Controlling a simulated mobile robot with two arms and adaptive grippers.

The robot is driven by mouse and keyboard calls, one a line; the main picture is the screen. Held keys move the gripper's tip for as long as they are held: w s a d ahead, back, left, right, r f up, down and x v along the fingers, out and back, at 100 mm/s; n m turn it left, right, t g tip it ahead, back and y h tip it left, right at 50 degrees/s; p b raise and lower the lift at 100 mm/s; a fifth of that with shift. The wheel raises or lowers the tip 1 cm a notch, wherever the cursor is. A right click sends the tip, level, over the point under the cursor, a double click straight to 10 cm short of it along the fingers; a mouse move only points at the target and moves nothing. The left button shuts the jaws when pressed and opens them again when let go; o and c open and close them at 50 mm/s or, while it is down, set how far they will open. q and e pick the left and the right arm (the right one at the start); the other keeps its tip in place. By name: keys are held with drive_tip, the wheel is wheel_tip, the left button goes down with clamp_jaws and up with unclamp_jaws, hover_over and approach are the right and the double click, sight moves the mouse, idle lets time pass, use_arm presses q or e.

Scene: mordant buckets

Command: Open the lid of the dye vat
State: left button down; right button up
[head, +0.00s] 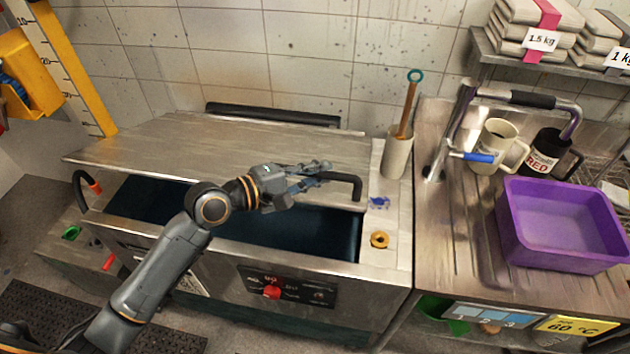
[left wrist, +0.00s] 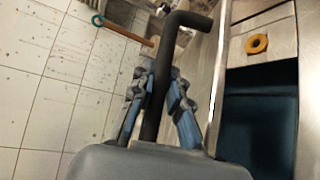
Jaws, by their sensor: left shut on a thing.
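The dye vat (head: 385,288) is a steel box with dark blue liquid (head: 315,236) showing along its front opening. Its steel lid (head: 180,140) is tilted up at the front, and the back part of the opening is hidden under it. A black bar handle (head: 352,180) is at the lid's front right; it also shows in the left wrist view (left wrist: 178,32). My left gripper (head: 322,172) is shut on this handle, with a finger on either side of the bar in the left wrist view (left wrist: 160,88). My right gripper is not in view.
A beige holder (head: 397,158) with a wooden-handled tool stands right of the lid. A brass ring (head: 379,240) lies on the vat's right rim. On the right counter are a purple tub (head: 520,245), a cream mug (head: 490,155) and a dark mug (head: 543,158). Tiled wall stands behind.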

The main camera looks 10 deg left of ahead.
use_arm(q)
drive_tip(key=w+r+g+p, duration=0.1)
drive_tip(key=w+r+p, duration=0.4)
drive_tip(key=r, duration=0.3)
drive_tip(key=shift+w+n+p, duration=0.3)
drive_tip(key=shift+n+p, duration=0.1)
drive_tip(key=shift+p, duration=0.05)
drive_tip(key=c, duration=1.3)
unclamp_jaws()
drive_tip(key=shift+f, duration=0.1)
drive_tip(key=shift+s+a, duration=0.1)
drive_tip(key=shift+s, duration=0.05)
drive_tip(key=v, duration=1.1)
drive_tip(key=shift+s+a+r, duration=0.2)
drive_tip(key=shift+s+r, duration=0.1)
